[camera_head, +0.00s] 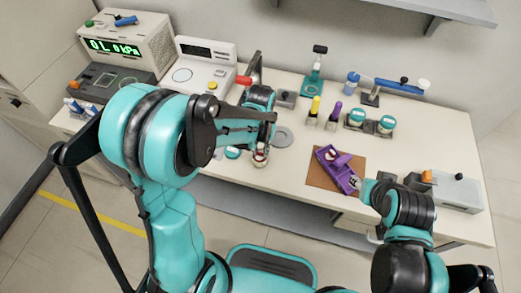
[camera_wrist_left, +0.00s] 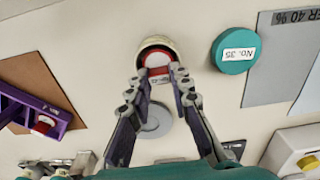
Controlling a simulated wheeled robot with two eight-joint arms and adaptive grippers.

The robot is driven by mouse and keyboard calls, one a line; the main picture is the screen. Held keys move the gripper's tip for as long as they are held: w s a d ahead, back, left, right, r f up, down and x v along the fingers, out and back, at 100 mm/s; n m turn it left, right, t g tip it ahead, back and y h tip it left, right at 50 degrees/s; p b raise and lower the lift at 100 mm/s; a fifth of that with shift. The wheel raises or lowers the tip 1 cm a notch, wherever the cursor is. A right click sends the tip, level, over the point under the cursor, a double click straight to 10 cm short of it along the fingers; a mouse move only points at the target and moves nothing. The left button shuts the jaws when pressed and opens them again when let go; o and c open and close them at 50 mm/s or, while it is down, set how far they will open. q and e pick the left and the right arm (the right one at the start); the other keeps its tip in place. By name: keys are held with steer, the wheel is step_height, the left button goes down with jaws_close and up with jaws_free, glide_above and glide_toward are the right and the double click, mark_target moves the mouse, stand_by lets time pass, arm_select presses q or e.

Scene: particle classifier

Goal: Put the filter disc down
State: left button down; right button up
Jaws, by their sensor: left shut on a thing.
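My left gripper (camera_head: 262,146) reaches down at the middle of the bench. In the left wrist view its fingertips (camera_wrist_left: 161,76) are shut on a small red and white piece (camera_wrist_left: 156,60), which I take to be the filter disc. The piece is at the mouth of a small round pale container (camera_wrist_left: 150,42) with a dark inside; I cannot tell whether it rests in it. The container also shows in the head view (camera_head: 260,160). My right gripper (camera_head: 358,187) is beside a purple tool (camera_head: 338,168); whether its fingers are open is unclear.
A teal lid marked No. 35 (camera_wrist_left: 236,53) lies beside the container. A flat grey disc (camera_head: 283,137) lies behind it. The purple tool lies on a brown mat (camera_head: 322,178). A white balance (camera_head: 205,72) and several capped tubes and jars stand farther back.

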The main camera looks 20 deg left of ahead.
arm_select(q)
steer(key=c, duration=1.4)
jaws_free()
steer(key=shift+s+d+f, duration=0.1)
steer(key=shift+s+f, duration=0.2)
steer(key=shift+f, duration=0.2)
steer(key=shift+c, duration=0.2)
steer(key=shift+o, duration=0.2)
steer(key=shift+w+f, duration=0.2)
steer(key=shift+w, duration=0.15)
steer(key=shift+r, duration=0.1)
arm_select(e)
steer(key=shift+w+a+f, duration=0.1)
steer(key=shift+w+f, duration=0.2)
arm_select(q)
steer(key=shift+r, duration=0.1)
steer(key=shift+r+p, duration=0.55)
steer(key=shift+p, duration=0.1)
step_height(320, 180, up, 12)
steer(key=p, duration=0.4)
steer(key=s+a+r+t, duration=0.5)
steer(key=s+r+t, duration=0.2)
steer(key=s, duration=0.4)
steer(key=shift+s, duration=0.15)
arm_select(e)
step_height(320, 180, up, 6)
steer(key=shift+f, duration=0.25)
